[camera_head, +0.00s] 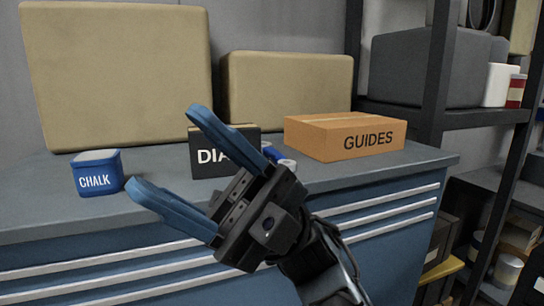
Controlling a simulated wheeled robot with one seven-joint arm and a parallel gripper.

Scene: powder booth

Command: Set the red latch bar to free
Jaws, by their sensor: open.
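My gripper (172,160) is in the middle of the head view, in front of the cabinet. Its two blue fingers are spread apart and point to the upper left, with nothing seen between them. No red latch bar can be made out in this view.
A blue cabinet (400,238) with a grey top spans the view. On it are a blue CHALK container (97,172), a dark box marked DIA (210,157), partly hidden by my gripper, and an orange GUIDES box (345,136). Tan panels (115,75) stand behind. Dark shelving (490,118) is at right.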

